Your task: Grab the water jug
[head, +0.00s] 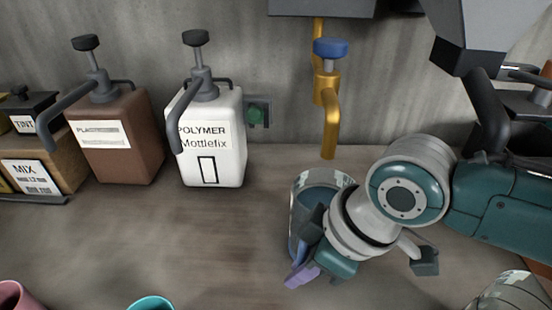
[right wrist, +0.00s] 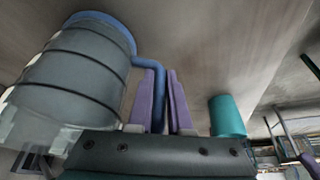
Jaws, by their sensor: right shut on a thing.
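The water jug (head: 306,195) is a clear cylinder with blue parts on the counter below the brass tap, partly covered by my right arm in the head view. In the right wrist view the jug (right wrist: 75,75) is large at the left, with dark bands, a blue rim and a blue handle. My right gripper (head: 302,273) is at the jug's near side. Its purple fingers (right wrist: 162,95) are shut on the blue handle, one on each side, in the right wrist view. My left gripper is not in view.
The brass tap (head: 330,110) with a blue knob is on the wall behind the jug. A white polymer bottle (head: 228,165) and a brown pump bottle (head: 130,160) stand at left. A teal cup (head: 150,303) and a pink cup (head: 14,297) are at the front. The counter's middle left is clear.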

